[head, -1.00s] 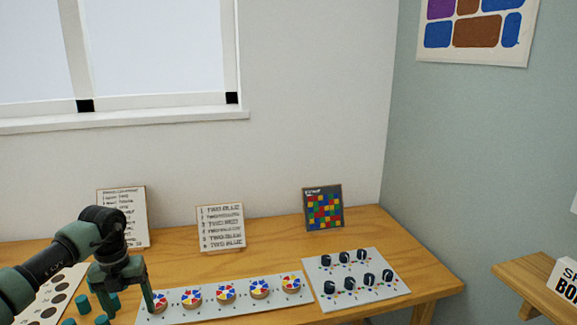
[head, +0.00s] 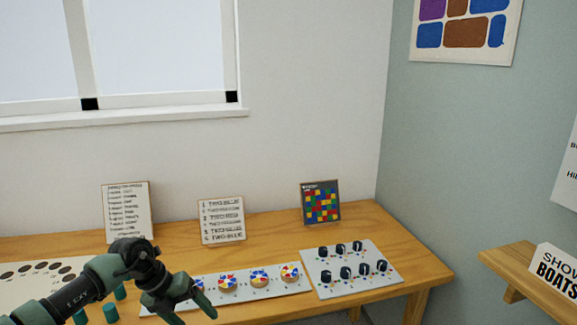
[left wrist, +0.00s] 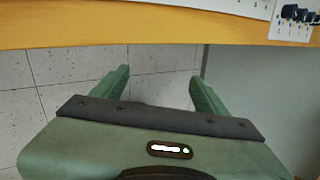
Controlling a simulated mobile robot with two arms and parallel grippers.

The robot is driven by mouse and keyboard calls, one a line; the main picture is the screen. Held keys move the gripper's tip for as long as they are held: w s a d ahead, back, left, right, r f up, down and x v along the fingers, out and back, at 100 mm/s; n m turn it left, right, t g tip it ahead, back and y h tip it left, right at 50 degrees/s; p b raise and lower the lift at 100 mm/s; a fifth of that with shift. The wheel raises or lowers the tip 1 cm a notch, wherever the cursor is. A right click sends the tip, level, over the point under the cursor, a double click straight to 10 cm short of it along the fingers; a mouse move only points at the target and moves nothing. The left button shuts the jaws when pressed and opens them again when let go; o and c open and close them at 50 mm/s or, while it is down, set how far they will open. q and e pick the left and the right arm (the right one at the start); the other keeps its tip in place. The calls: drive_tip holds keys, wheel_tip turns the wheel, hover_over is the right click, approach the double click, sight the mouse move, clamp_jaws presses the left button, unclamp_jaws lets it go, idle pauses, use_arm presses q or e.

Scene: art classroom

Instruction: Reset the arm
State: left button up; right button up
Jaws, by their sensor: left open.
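My left arm comes in from the left in the head view. Its gripper (head: 203,302) is at the front of the wooden table (head: 270,232), in front of the white strip with colour-wheel discs, and hides part of that strip. In the left wrist view my left gripper (left wrist: 160,80) is open with nothing between its fingers, over the tiled floor just off the table's front edge (left wrist: 140,35). My right gripper is in neither view.
A white strip (head: 303,290) with several colour-wheel discs and a white board (head: 325,288) with several black knobs lie on the table. Cards (head: 221,220) lean at the back. A side shelf (head: 510,266) is at right.

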use_arm(q)
drive_tip(key=s+d+r+t+h, duration=0.2)
drive_tip(key=d+h, duration=0.4)
drive_tip(key=d, duration=1.1)
drive_tip(key=s+d+r+n+t+h, duration=0.2)
drive_tip(key=d+r+n+t+h, duration=0.4)
drive_tip(key=r, duration=0.4)
drive_tip(key=a+f+n+t+y, duration=0.2)
drive_tip(key=a+n+t+y, duration=0.8)
drive_tip(key=n, duration=0.5)
drive_tip(key=s+a+f+n+g+y, duration=0.5)
drive_tip(key=a+f+n+y, duration=0.1)
drive_tip(key=f+n, duration=0.1)
drive_tip(key=s+a+f+n+g, duration=0.2)
drive_tip(key=s+f+g, duration=0.45)
drive_tip(key=s, duration=0.65)
drive_tip(key=s+a+f+n+g, duration=0.3)
drive_tip(key=s+f+g, duration=0.3)
drive_tip(key=s, duration=0.7)
drive_tip(key=s+f, duration=0.3)
drive_tip(key=f, duration=2.7)
drive_tip(key=s+a+f+g, duration=0.1)
drive_tip(key=s+a+f, duration=0.1)
drive_tip(key=s+f, duration=1.1)
drive_tip(key=s, duration=0.3)
drive_tip(key=shift+a+f+m+y, duration=0.25)
drive_tip(key=shift+f+m+y, duration=0.05)
drive_tip(key=shift+m, duration=0.1)
